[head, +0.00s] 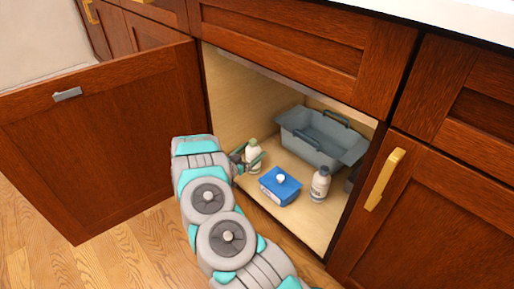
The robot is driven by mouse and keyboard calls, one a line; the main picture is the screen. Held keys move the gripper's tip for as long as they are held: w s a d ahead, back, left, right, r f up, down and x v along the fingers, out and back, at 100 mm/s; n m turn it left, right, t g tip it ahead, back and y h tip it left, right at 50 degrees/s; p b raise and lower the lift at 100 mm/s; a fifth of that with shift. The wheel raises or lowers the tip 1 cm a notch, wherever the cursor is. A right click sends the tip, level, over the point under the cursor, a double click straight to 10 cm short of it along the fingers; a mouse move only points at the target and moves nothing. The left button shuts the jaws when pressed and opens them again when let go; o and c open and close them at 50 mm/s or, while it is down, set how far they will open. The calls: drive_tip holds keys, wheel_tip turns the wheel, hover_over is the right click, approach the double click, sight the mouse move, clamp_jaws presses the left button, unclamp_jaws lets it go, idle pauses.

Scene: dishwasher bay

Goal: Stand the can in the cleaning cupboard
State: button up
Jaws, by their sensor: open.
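The cleaning cupboard (224,105) is open, with a pale wooden interior. A white can-like container with a greenish top (254,150) stands upright on its floor near the left side. My gripper (250,163) is open at this container, inside the cupboard opening. Its fingers partly cover the container, and I cannot tell whether they touch it. A second white container with a dark top (320,186) stands upright at the front right of the cupboard floor. I cannot tell for certain which of the two is the can.
A blue box with a white cap (280,187) sits between the two containers. A grey caddy with handles (318,138) stands behind them. The cupboard door (110,140) is swung open to the left. A dark object is partly hidden at the right wall.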

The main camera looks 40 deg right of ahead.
drive_tip(key=v, duration=0.8)
drive_tip(key=shift+a, duration=0.15)
drive_tip(key=shift+s, duration=0.1)
